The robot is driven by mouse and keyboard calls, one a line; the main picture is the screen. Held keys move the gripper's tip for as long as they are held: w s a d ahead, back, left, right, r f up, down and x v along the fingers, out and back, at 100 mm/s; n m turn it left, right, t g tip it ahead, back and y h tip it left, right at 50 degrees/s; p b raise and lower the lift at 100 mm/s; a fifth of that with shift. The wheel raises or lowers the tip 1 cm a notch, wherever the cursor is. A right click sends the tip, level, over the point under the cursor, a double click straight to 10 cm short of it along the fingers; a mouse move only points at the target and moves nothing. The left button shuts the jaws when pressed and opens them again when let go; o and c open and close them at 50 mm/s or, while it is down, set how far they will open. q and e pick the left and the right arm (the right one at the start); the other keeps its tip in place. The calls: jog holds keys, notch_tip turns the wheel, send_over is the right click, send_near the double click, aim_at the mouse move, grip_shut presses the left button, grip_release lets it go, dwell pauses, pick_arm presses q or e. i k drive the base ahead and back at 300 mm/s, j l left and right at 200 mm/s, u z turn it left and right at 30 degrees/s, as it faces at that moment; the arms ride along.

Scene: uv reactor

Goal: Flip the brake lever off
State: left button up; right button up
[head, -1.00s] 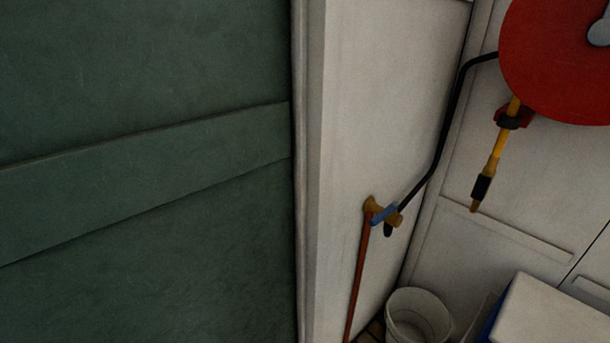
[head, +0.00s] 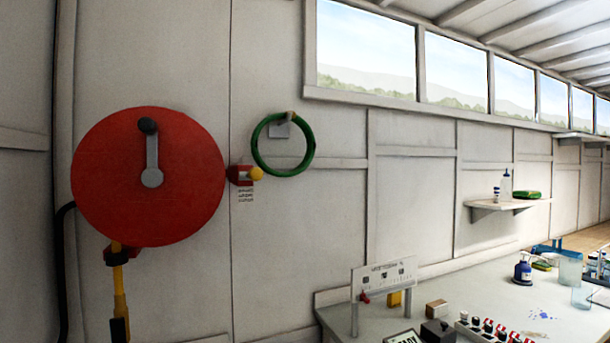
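A large red hose reel (head: 105,175) with a grey crank (head: 152,158) and a dark knob is mounted on the white wall at the left. At its right edge is a small red lever piece (head: 238,175) with a yellow ball end (head: 257,173) pointing right; it may be the brake lever. A small printed label (head: 246,196) sits below it, too small to read. Below the reel hangs a yellow nozzle (head: 120,290) with dark bands. Neither of my grippers is in view.
A green ring (head: 310,152) hangs on the wall right of the reel. A workbench (head: 455,290) at the lower right carries a sign stand (head: 384,278), a switch panel and bottles. A small shelf (head: 490,208) is above it.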

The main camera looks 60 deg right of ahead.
aim_at(254, 173)
jog(key=j+z, duration=0.1)
jog(key=z, duration=1.75)
